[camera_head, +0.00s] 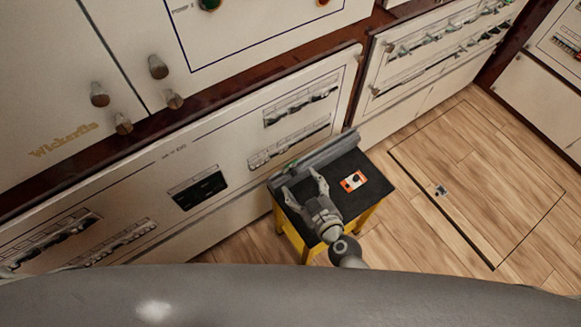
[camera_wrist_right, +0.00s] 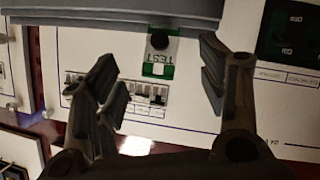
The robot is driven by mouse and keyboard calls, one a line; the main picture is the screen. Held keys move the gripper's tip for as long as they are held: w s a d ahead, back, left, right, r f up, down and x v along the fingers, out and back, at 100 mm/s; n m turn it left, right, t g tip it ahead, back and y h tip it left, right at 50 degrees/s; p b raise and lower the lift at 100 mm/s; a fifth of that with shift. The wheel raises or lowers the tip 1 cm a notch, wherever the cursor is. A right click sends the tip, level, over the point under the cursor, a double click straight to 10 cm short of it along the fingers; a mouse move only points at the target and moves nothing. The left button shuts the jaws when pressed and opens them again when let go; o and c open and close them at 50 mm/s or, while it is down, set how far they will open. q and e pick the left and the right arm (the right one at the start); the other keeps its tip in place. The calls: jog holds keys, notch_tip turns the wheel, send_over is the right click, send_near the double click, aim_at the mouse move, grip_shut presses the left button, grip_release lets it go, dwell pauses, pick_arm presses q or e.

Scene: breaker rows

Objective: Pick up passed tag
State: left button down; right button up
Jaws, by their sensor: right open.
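A green and white tag (camera_wrist_right: 161,69) marked "TEST", with a black round spot at its top, shows against the grey rail (camera_wrist_right: 100,12) in the right wrist view. In the head view a small green patch (camera_head: 291,169) shows on that rail at the back of a small table. My right gripper (camera_head: 303,182) is open over the table's rear left part, fingers toward the rail. In the wrist view the tag appears between the spread fingers (camera_wrist_right: 158,62), with no contact visible. An orange and white tag (camera_head: 349,186) lies on the black tabletop. My left gripper is out of view.
The table (camera_head: 375,184) has a black top and yellow legs and stands close to white breaker panels (camera_head: 235,135) with rows of switches. Wooden floor (camera_head: 440,135) with an outlined hatch lies open to the right.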

aim_at(297, 174)
jog(key=shift+d+f+b+x, duration=0.15)
jog(key=shift+b+x, duration=0.15)
jog(key=shift+x, duration=1.05)
jog(key=shift+d+f+b+x, duration=0.15)
jog(key=shift+b+x, duration=0.15)
jog(key=shift+x, duration=1.05)
jog(key=shift+r, duration=0.1)
jog(key=c, duration=1.4)
